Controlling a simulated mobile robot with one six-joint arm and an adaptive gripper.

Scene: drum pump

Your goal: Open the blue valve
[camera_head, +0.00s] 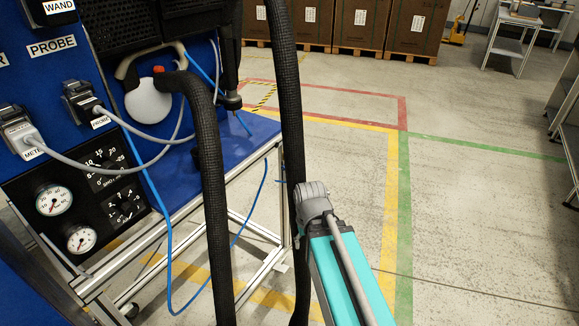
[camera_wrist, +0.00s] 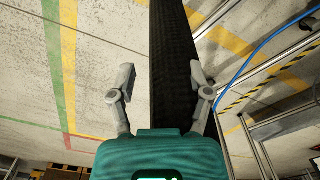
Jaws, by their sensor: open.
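I cannot make out a blue valve in either view. The blue panel bench (camera_head: 180,185) stands at the left in the head view, with gauges, dials and plugged cables. In the wrist view my gripper (camera_wrist: 161,80) is open, its two grey fingers spread apart. A thick black hose (camera_wrist: 172,65) shows in the gap between the fingers; I cannot tell whether it lies between them or beyond them. Nothing is held. In the head view my teal arm is at the lower middle, beside a hanging black hose (camera_head: 290,100), right of the bench.
A second black hose (camera_head: 212,200) hangs in front of the bench. A thin blue cable (camera_head: 160,215) loops down below it. Pallets of brown boxes (camera_head: 362,25) stand at the back. Shelving (camera_head: 566,130) is at the right edge. The marked floor (camera_head: 480,220) right of my arm is clear.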

